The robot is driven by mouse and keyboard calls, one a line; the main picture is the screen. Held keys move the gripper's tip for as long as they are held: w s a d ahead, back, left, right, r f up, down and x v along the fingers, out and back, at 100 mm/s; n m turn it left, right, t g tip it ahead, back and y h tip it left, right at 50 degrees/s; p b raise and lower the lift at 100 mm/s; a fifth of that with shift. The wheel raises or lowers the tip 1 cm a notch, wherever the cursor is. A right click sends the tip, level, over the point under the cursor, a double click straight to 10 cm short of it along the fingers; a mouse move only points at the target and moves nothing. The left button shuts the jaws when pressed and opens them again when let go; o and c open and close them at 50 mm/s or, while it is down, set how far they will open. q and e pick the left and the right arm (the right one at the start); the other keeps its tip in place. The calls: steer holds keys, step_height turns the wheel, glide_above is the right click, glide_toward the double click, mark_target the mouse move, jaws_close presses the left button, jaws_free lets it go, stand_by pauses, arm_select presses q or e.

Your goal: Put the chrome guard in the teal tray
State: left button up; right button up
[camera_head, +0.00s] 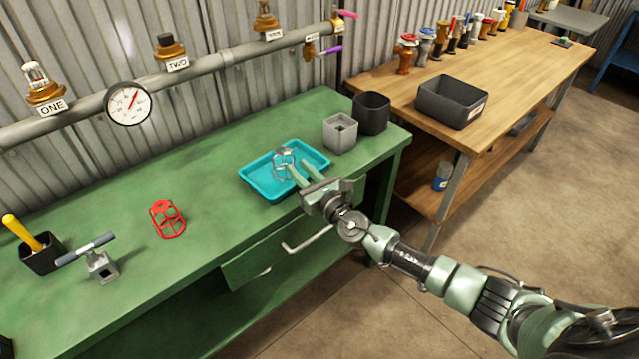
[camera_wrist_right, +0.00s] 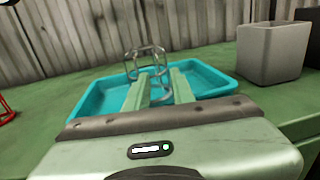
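The chrome guard (camera_head: 282,158), a small wire cage, is inside the teal tray (camera_head: 256,186) on the green bench. It also shows in the right wrist view (camera_wrist_right: 146,57), at the fingertips. My right gripper (camera_head: 298,166) reaches over the tray's front edge. Its two pale green fingers are apart, and their tips are right at the guard and partly cover it. In the right wrist view, the right gripper (camera_wrist_right: 160,82) shows a gap between the fingers, with guard wires seen there. I see no firm grip on it. My left gripper is out of view.
A red guard (camera_head: 167,219) and a grey clamp-like tool (camera_head: 101,265) stand left on the bench. A grey box (camera_head: 340,133) and a black box (camera_head: 371,112) stand right of the tray. A pipe with a gauge (camera_head: 128,104) runs behind.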

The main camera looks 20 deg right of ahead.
steer(key=v, duration=1)
steer(key=shift+s, duration=0.4)
